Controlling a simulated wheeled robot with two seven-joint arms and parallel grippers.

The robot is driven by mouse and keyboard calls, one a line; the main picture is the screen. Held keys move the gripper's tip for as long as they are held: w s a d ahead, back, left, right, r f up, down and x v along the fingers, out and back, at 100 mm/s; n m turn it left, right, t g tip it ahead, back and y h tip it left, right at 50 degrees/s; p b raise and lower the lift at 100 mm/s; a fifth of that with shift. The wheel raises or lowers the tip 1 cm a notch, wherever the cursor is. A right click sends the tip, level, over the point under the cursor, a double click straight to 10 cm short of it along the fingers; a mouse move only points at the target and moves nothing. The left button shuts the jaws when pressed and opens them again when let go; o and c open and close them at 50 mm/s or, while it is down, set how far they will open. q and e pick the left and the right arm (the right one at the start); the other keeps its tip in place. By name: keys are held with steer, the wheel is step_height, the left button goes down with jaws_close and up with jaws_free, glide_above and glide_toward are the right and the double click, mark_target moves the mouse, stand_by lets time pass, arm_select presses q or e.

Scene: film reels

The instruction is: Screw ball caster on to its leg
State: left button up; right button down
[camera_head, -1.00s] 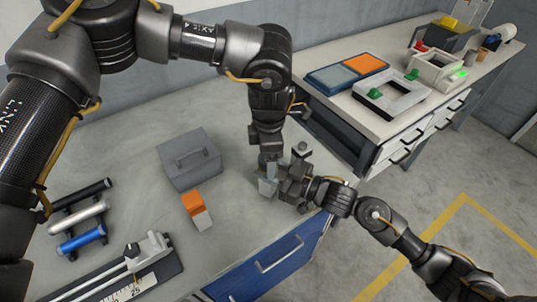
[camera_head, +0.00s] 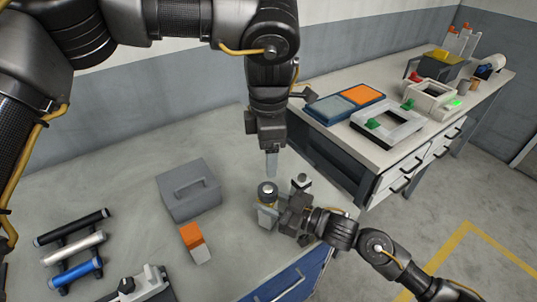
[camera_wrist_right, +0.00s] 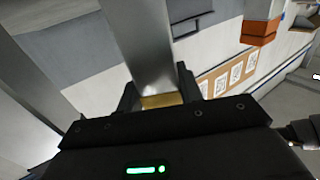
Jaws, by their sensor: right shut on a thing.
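A dark round piece with a bright rounded top, which looks like the ball caster (camera_head: 267,189), stands upright above the near edge of the bench. My right gripper (camera_head: 268,216) comes in from the right and is shut at its lower part. A pale yellowish band shows there. Whether a leg is joined beneath it cannot be told. In the right wrist view, a silver bar rises from between the jaws of my right gripper (camera_wrist_right: 158,98), with a brassy strip at its base. My left gripper (camera_head: 271,165) points down just above the caster, apart from it. Its fingers are seen edge-on.
A grey box with a handle (camera_head: 188,188) and an orange-and-white block (camera_head: 195,243) stand on the bench. Black, silver and blue cylinders (camera_head: 73,248) lie at the left. A second bench with frames and trays (camera_head: 388,126) stands behind right.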

steer(key=c, duration=0.9)
jaws_free()
steer(key=shift+o, duration=0.2)
arm_select(q)
step_height(320, 180, down, 2)
steer(key=shift+f+b, duration=0.15)
steer(key=shift+b, duration=1)
arm_select(e)
steer(key=v, duration=1.1)
